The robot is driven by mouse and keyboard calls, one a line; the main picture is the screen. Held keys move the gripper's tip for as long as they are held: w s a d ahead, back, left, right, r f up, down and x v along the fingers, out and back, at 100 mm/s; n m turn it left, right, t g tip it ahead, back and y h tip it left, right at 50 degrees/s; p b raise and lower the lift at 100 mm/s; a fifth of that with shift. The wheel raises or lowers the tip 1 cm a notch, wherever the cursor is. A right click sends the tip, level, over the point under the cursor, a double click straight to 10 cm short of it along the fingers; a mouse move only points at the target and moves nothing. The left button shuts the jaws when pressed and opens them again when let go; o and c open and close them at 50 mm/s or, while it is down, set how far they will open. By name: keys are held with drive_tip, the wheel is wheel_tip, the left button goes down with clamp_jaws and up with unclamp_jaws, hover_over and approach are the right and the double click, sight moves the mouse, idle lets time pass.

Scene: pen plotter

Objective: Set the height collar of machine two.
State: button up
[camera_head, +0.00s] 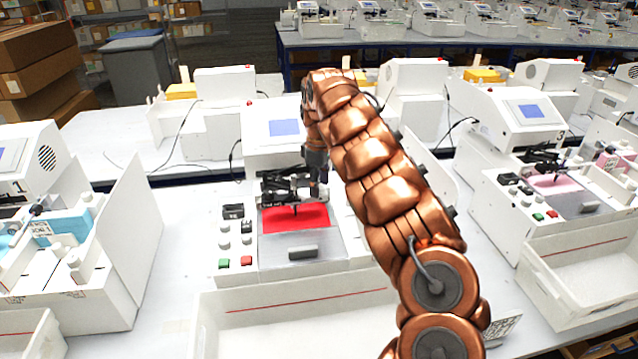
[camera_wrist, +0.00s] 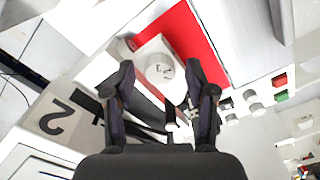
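Machine two (camera_head: 272,145) stands in the middle of the head view, a white plotter with a red sheet (camera_head: 310,216) under a dark carriage (camera_head: 290,188). The wrist view shows its "2" label (camera_wrist: 54,119) and the red sheet (camera_wrist: 185,40). A white round part with a dark mark on top (camera_wrist: 160,69), perhaps the height collar, sits on a white block above the sheet. My gripper (camera_wrist: 159,77) is open, with one finger on each side of this round part and gaps showing. In the head view my arm partly hides the machine, and the fingers are hard to make out.
Machine two's panel has a green button (camera_head: 224,263), a red button (camera_head: 246,261) and several knobs. A white tray (camera_head: 215,318) lies in front. Similar machines stand at left (camera_head: 112,255) and right (camera_head: 515,125). Bare table (camera_head: 178,235) shows at left.

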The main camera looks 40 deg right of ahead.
clamp_jaws()
drive_tip(key=b, duration=0.2)
drive_tip(key=m+b, duration=0.1)
drive_tip(key=shift+w+a+f+b, duration=0.15)
drive_tip(key=shift+f+b, duration=0.1)
drive_tip(key=shift+b, duration=0.15)
drive_tip(key=shift+m+b, duration=0.6)
drive_tip(key=shift+b, duration=0.4)
drive_tip(key=shift+r+m+b, duration=0.1)
drive_tip(key=shift+m+b, duration=0.25)
drive_tip(key=shift+m, duration=0.05)
drive_tip(key=m+b, duration=0.1)
drive_tip(key=m, duration=0.3)
drive_tip(key=shift+r, duration=0.1)
drive_tip(key=shift+m+b, duration=0.4)
drive_tip(key=shift+m, duration=2)
drive_tip(key=shift+r, duration=0.1)
